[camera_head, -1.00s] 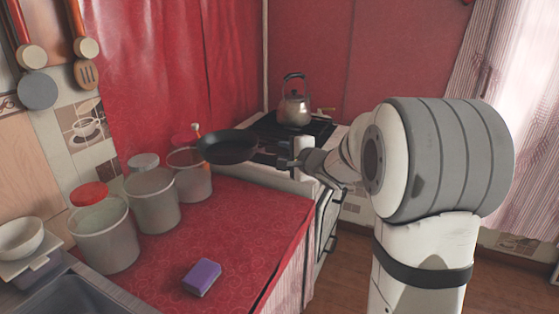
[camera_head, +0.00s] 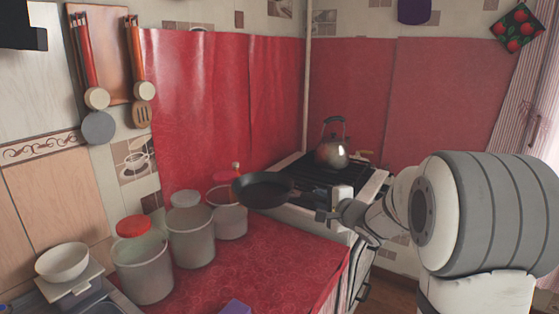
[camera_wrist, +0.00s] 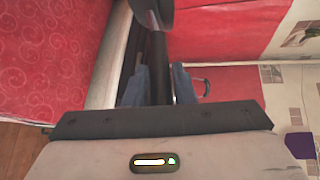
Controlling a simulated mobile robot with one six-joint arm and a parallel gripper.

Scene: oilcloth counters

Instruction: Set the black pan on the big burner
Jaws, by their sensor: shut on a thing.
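The black pan (camera_head: 262,190) is held in the air above the far end of the red counter, to the left of the stove (camera_head: 345,190). My gripper (camera_head: 322,206) is shut on the pan's handle at the pan's right. In the wrist view the dark handle (camera_wrist: 158,70) runs between my gripper's two fingers (camera_wrist: 158,85), and only a small part of the pan (camera_wrist: 153,14) shows at the top. The stove has a dark grate (camera_head: 297,178) on top. A metal kettle (camera_head: 332,150) stands at its back. I cannot tell the burners apart; the pan and my arm hide part of the stove.
Several grey canisters stand along the wall on the counter (camera_head: 270,262), one (camera_head: 228,218) close beside the pan. A purple sponge (camera_head: 236,307) lies at the front. A white bowl (camera_head: 62,262) is at far left. The grate in front of the kettle looks clear.

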